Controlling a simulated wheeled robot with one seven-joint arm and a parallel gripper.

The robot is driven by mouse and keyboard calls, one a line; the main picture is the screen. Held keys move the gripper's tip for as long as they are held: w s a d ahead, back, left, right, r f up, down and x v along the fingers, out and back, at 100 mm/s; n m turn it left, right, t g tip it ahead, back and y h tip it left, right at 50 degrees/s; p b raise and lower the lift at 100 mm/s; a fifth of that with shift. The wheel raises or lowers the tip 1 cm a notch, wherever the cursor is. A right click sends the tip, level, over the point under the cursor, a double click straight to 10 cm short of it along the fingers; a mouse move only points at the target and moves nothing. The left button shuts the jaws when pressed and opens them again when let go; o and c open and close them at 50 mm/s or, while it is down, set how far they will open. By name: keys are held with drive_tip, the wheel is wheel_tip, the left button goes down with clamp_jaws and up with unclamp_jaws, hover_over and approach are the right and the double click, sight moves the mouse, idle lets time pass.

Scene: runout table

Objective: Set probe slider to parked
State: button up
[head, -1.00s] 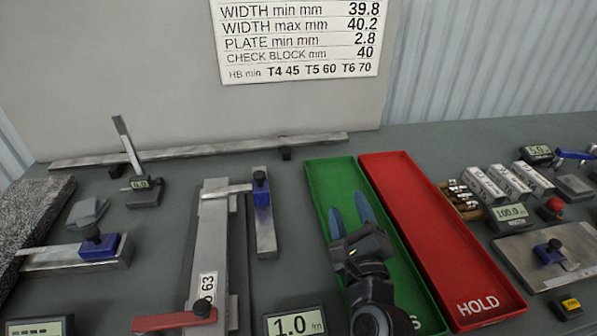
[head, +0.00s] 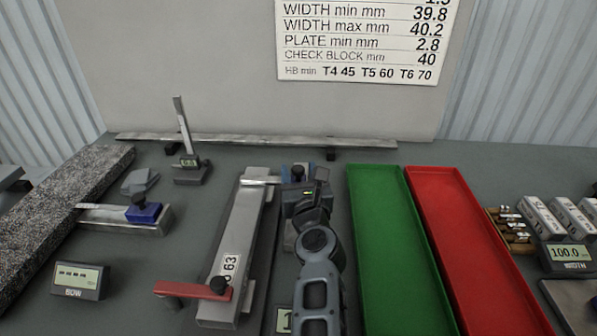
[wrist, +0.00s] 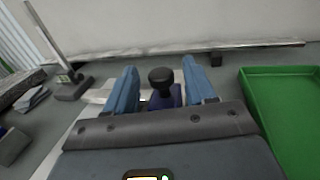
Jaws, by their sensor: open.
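A blue slider with a black knob stands on the short metal rail beside the long grey fixture (head: 235,235). In the wrist view its black knob (wrist: 161,76) and blue body (wrist: 166,98) show between my fingers. My gripper (wrist: 160,72) is open, with a blue finger on each side of the knob and visible gaps. In the head view my gripper (head: 300,174) covers most of this slider. Another blue slider (head: 143,212) with a black knob sits on the left rail. No parked mark is readable.
A green tray (head: 385,250) and a red tray (head: 455,230) lie right of my arm. A red lever (head: 190,290) crosses the fixture's near end. A small upright gauge (head: 190,168) and a long bar (head: 250,140) stand behind. A bow display (head: 78,282) is at left.

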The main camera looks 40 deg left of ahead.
drive_tip(key=shift+x, duration=1)
drive_tip(key=shift+c, duration=0.5)
clamp_jaws()
